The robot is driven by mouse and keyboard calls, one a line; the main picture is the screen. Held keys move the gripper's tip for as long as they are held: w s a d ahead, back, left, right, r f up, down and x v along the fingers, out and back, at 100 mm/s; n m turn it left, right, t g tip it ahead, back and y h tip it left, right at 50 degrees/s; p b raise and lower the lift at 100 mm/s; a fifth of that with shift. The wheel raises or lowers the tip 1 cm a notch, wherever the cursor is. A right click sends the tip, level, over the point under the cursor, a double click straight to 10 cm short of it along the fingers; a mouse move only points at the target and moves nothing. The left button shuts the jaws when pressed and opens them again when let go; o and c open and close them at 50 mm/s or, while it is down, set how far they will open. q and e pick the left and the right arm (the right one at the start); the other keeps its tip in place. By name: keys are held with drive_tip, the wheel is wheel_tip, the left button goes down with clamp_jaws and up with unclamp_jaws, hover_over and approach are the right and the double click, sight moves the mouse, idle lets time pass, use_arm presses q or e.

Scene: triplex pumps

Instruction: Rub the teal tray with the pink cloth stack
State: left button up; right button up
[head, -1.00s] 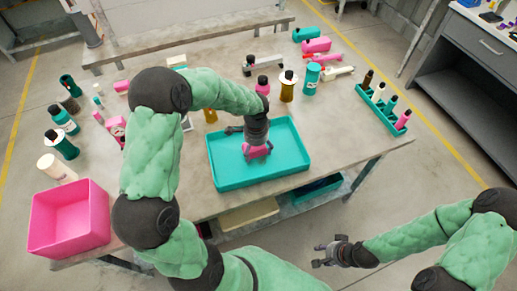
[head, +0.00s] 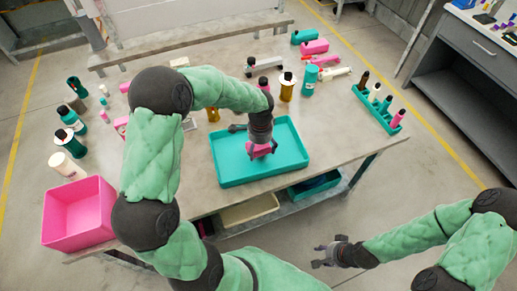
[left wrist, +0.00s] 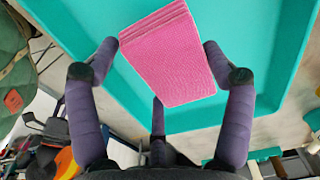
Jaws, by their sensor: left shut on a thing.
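The teal tray (head: 228,174) lies on the workbench near its front edge. The pink cloth stack (head: 262,149) is in the tray's middle area, under my left gripper (head: 260,150). In the left wrist view the pink cloth stack (left wrist: 168,52) sits between the fingers of my left gripper (left wrist: 162,62), which is shut on it, with teal tray floor (left wrist: 268,30) behind it. I cannot tell whether the stack touches the tray floor. My right gripper (head: 325,255) hangs empty in front of the bench, apart from it, with its fingers spread.
A pink bin (head: 78,213) stands at the bench's left corner. Several bottles stand behind and left of the tray. A teal rack (head: 377,110) with bottles is at the right. The bench top (head: 335,125) right of the tray is clear.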

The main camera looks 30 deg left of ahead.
sight(260, 147)
use_arm(q)
drive_tip(key=shift+r+p, duration=1.15)
drive_tip(key=shift+r, duration=0.65)
